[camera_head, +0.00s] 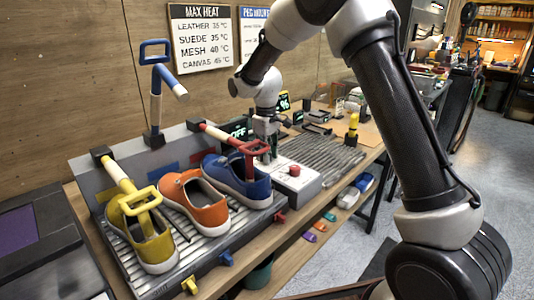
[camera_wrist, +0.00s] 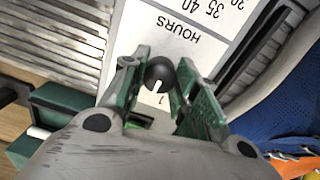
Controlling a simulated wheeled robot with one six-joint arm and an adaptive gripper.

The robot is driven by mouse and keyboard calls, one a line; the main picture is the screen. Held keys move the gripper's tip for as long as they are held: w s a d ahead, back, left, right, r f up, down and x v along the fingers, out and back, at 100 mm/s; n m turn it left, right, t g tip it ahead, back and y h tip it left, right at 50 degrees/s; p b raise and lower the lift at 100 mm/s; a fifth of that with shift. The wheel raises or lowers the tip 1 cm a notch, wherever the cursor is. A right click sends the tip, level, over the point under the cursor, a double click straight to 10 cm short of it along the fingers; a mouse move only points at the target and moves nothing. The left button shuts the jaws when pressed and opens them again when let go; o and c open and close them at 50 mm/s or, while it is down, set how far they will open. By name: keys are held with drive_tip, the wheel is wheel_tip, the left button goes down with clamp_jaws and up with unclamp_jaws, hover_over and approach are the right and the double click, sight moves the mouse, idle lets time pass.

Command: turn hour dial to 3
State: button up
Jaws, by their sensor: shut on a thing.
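The hour dial (camera_wrist: 160,73) is a small round black knob with a white pointer line, on a white panel (camera_wrist: 175,30) printed HOURS. In the wrist view its pointer aims down the picture, beside a printed 1. The other hour marks are hidden by my gripper. My gripper (camera_wrist: 157,75) is shut on the dial, its green fingers on either side of the knob. In the head view my gripper (camera_head: 266,140) reaches down at the back of the white control box (camera_head: 303,185), and the dial cannot be made out there.
A red button (camera_head: 294,171) sits on the control box. Blue (camera_head: 245,185), orange (camera_head: 190,200) and yellow (camera_head: 150,245) sneakers stand on the rack to the left. A ribbed grey mat (camera_head: 325,152) lies right of the box. A sign (camera_head: 203,38) hangs on the wall.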

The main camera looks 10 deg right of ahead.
drive_tip(key=m, duration=1)
drive_tip(key=shift+m, duration=0.4)
drive_tip(key=shift+w+m, duration=0.1)
drive_tip(key=shift+m, duration=2)
drive_tip(key=o, duration=1)
drive_tip(key=shift+o, duration=0.2)
wheel_tip(320, 180, up, 12)
drive_tip(key=shift+a, duration=0.2)
